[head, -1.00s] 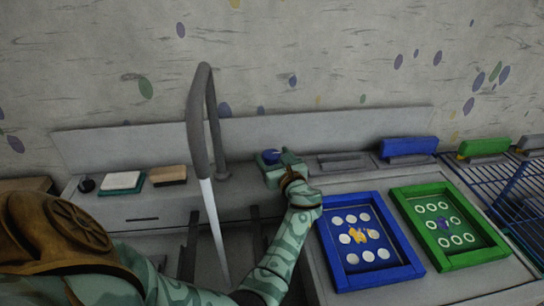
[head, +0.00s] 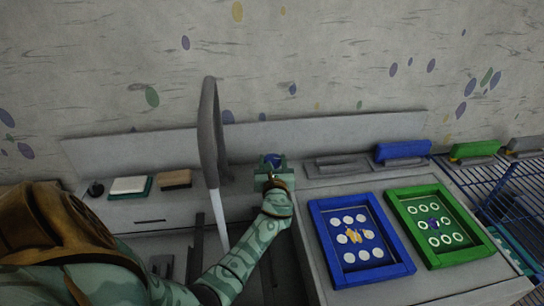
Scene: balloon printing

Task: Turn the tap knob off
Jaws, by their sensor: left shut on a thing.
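The tap (head: 211,130) is a tall grey curved spout over the sink, with a pale stream of water (head: 220,217) running down from its end. The blue tap knob (head: 272,160) stands on the counter to the right of the tap. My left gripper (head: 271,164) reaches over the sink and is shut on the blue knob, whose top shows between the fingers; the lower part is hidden. My right gripper is not in view.
A blue frame (head: 315,237) and a green frame (head: 419,242) lie on the right worktop. A blue rack (head: 512,190) stands at far right. A white-and-green block (head: 130,187), a brown block (head: 175,179) and a black knob (head: 96,189) sit left of the tap.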

